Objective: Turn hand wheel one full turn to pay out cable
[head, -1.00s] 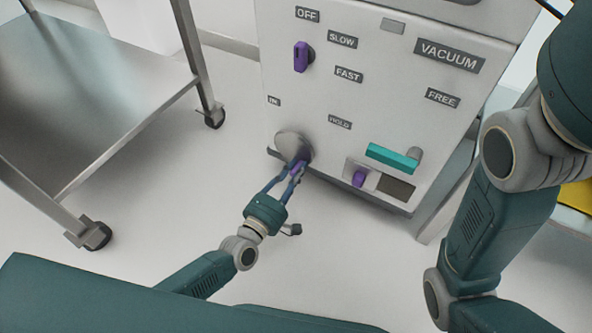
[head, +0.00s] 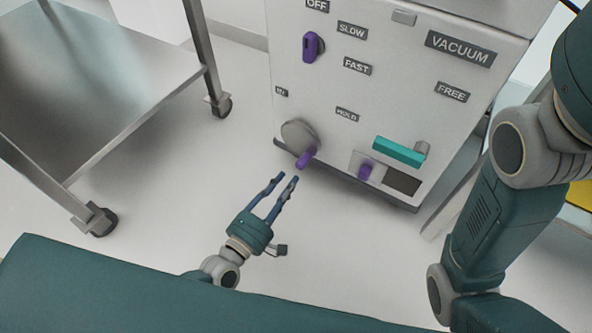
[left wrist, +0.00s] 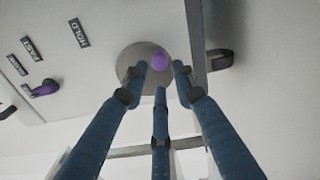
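The hand wheel (head: 297,133) is a round grey disc low on the front of the white machine, with a purple crank handle (head: 307,157) sticking out at its lower right. In the left wrist view the wheel (left wrist: 131,62) and the purple handle end (left wrist: 159,61) show beyond the open fingers (left wrist: 160,75). My right arm crosses the right side of the head view, but its gripper is out of view. No cable is visible.
The machine panel (head: 400,80) carries a purple knob (head: 312,46), a teal lever (head: 399,152) and a small purple knob (head: 366,171) right of the wheel. A steel cart (head: 80,80) stands at left. Floor around my left gripper is clear.

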